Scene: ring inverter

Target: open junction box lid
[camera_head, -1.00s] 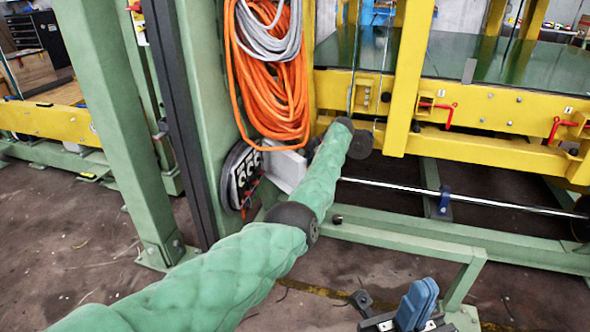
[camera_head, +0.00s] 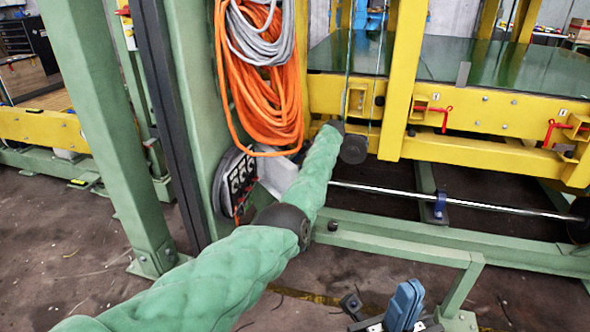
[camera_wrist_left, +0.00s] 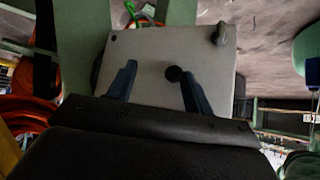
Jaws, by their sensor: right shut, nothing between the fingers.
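The junction box (camera_head: 273,174) is a light grey box low on the green post in the head view, partly hidden by my left arm. In the left wrist view its flat grey face (camera_wrist_left: 150,88) fills the middle, with a round black knob (camera_wrist_left: 176,73) and a dark fitting at the upper right corner. My left gripper (camera_wrist_left: 158,69) is open in front of this face. The knob appears between its dark blue fingers, nearer the right one; I cannot tell whether they touch. In the head view the left fingers are hidden. My right gripper (camera_head: 406,305) is shut and empty at the bottom.
Orange cable (camera_head: 270,90) and grey cable hang on the post (camera_head: 190,110) above the box. A black panel (camera_head: 235,180) with sockets sits left of it. A yellow frame (camera_head: 470,150) and green floor rails (camera_head: 450,240) stand to the right.

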